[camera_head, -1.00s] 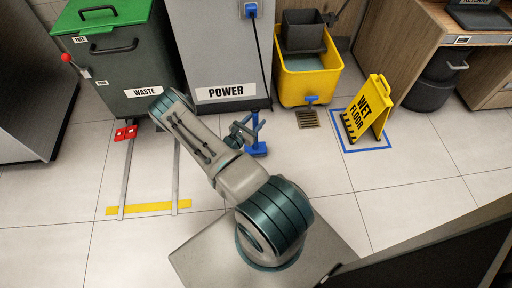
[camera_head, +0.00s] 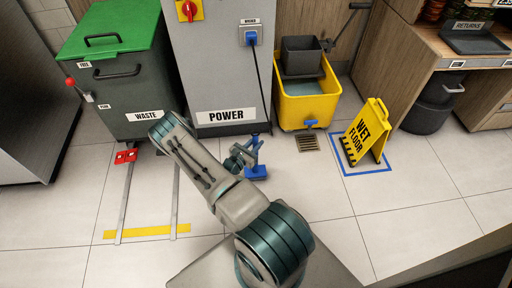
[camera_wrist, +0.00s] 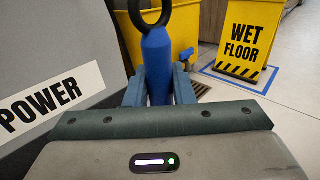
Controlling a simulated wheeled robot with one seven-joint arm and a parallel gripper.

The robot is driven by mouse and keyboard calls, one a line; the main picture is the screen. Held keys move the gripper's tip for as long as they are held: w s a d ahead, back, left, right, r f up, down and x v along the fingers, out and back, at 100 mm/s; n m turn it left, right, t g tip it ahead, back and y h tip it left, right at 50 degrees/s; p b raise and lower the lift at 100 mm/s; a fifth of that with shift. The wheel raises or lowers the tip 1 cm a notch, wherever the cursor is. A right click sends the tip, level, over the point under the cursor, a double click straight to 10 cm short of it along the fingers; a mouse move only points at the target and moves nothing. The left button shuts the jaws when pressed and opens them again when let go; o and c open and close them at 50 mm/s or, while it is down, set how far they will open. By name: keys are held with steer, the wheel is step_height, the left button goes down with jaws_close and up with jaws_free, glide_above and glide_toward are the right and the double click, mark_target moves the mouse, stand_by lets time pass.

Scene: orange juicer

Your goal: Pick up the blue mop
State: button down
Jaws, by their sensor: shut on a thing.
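The blue mop (camera_head: 256,171) stands upright on the floor in front of the grey POWER cabinet, its flat blue base low in the head view. In the wrist view its thick blue handle (camera_wrist: 157,58) rises between my fingers, with a black ring at its top. My gripper (camera_head: 245,150) is shut on the handle; it also shows in the wrist view (camera_wrist: 160,88), with one finger on each side. The lower part of the mop is hidden in the wrist view by my gripper body.
The POWER cabinet (camera_head: 222,80) and the green-lidded WASTE bin (camera_head: 135,90) stand behind and left. A yellow mop bucket (camera_head: 306,106) and floor drain (camera_head: 307,143) are behind right. A yellow WET FLOOR sign (camera_head: 368,132) stands inside a blue outline.

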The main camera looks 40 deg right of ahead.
mark_target(255, 138)
step_height(255, 138, up, 3)
steer(key=shift+r+p, duration=0.2)
steer(key=shift+p, duration=0.5)
steer(key=s+d+r+p, duration=0.4)
steer(key=s+r, duration=0.3)
steer(key=s, duration=0.3)
steer(key=shift+s+d+p, duration=0.35)
steer(key=c, duration=2.2)
jaws_free()
steer(key=shift+w, duration=0.1)
